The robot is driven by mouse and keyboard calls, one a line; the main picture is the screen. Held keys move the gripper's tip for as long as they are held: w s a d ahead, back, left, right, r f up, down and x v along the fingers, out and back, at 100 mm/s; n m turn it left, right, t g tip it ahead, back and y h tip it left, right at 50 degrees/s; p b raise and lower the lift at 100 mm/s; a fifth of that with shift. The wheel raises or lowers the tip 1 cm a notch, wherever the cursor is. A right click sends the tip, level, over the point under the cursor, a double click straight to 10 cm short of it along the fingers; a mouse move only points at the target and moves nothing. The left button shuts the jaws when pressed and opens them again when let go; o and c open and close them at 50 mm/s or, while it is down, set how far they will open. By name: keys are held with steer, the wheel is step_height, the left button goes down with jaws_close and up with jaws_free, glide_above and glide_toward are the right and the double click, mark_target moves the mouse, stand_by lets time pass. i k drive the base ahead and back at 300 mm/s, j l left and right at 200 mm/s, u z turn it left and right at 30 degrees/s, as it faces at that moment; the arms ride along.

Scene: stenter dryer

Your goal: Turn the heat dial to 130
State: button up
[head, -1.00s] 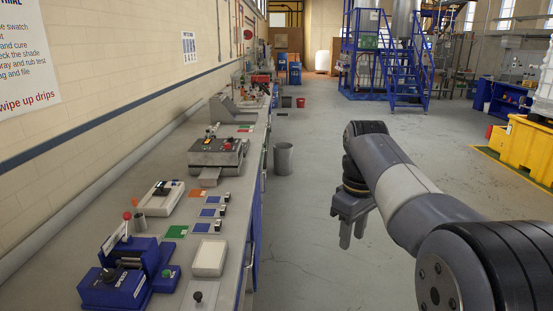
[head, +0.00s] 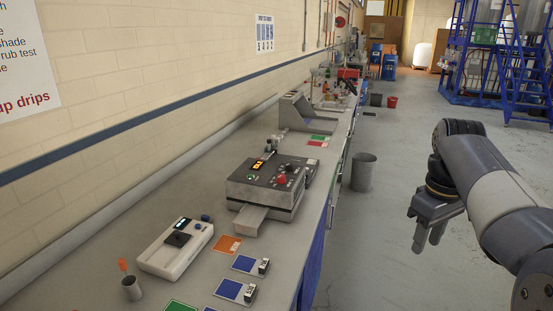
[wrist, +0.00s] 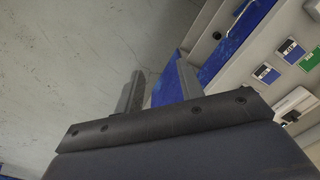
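The stenter dryer (head: 262,204) is a grey box with a dark sloping top on the bench, left of centre in the head view. Its top carries a lit amber display (head: 258,166), a red knob (head: 281,180) and small dark controls (head: 290,168). The dial markings are too small to read, and I cannot tell which control is the heat dial. My gripper (head: 429,237) hangs fingers-down over the floor to the right of the bench, well apart from the dryer. In the wrist view its two fingers (wrist: 158,90) stand apart with nothing between them.
The bench (head: 285,249) also holds a white device (head: 177,248), a small cup (head: 131,288), blue swatches (head: 249,265) and a grey sloped stand (head: 305,113). A grey bin (head: 363,172) stands on the floor beside the bench. Floor around my gripper is clear.

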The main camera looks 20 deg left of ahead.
mark_target(281, 179)
steer(key=i+l+u, duration=0.1)
steer(key=i+u, duration=0.35)
steer(key=i+l+u, duration=0.2)
steer(key=u, duration=0.25)
steer(key=i+l+u, duration=0.65)
steer(key=l+u, duration=0.2)
steer(key=i+l+u, duration=0.2)
steer(key=l+u, duration=0.15)
steer(key=l, duration=0.3)
steer(key=i+l+u, duration=0.2)
steer(key=l, duration=0.15)
steer(key=k, duration=0.1)
